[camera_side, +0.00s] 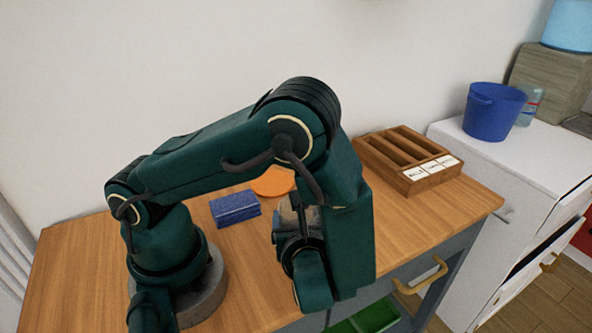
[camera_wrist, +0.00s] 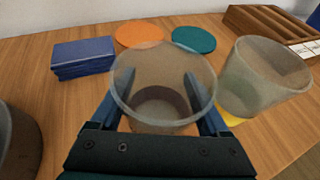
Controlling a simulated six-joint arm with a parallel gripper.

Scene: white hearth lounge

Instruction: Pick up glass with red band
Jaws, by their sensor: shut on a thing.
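In the wrist view a clear, greyish glass (camera_wrist: 163,62) stands between the two blue fingers of my gripper (camera_wrist: 160,88), which is shut on it. Its lower part looks brownish; I cannot make out a red band on it. A second clear glass (camera_wrist: 262,78) stands to the right, apart from the fingers, with something yellow (camera_wrist: 233,119) at its base. A dark round vessel (camera_wrist: 18,145) is cut off at the left edge. In the side view my arm hides most of the gripper and the glasses.
A blue stack (camera_wrist: 83,58) lies behind left. An orange disc (camera_wrist: 139,34) and a teal disc (camera_wrist: 193,40) lie behind the held glass. A wooden compartment box (camera_side: 408,160) sits at the table's back right. A blue bucket (camera_side: 493,111) stands on the white cabinet.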

